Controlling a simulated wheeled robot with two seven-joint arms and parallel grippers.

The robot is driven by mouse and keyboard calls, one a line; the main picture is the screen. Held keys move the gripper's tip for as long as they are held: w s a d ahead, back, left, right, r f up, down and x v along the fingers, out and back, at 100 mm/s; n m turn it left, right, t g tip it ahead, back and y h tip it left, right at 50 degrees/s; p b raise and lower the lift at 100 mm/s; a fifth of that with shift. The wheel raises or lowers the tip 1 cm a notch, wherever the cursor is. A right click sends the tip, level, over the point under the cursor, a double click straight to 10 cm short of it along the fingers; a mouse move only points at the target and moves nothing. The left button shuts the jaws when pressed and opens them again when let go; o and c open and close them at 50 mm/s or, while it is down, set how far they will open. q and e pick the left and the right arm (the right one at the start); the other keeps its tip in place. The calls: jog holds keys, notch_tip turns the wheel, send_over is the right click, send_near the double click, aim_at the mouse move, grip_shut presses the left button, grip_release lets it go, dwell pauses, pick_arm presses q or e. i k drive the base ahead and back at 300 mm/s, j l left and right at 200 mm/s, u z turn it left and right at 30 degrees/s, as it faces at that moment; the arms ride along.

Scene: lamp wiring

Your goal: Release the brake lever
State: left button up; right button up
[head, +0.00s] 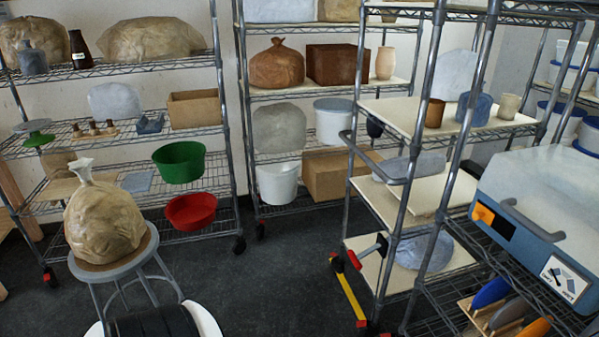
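No part is plainly recognisable as the brake lever. On the wheeled wire rack (400,200) at centre right, a lever-like rod (369,252) with a red end and a black end sticks out at the lower left. Below it, a yellow bar (349,295) with red ends slants down near the floor, at the rack's left foot. A small red tab (336,263) shows beside the upper end of the bar. I cannot tell whether any of these is engaged. Neither of my grippers is in view.
A stool (115,258) with a wrapped clay bag (103,218) stands at front left. Shelving (110,135) lines the back. A grey-blue machine (540,215) with an orange knob is at right. Dark floor (285,275) is clear between stool and rack. The rack has a side handle (375,160).

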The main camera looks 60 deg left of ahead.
aim_at(354, 260)
jog(key=u, duration=1.35)
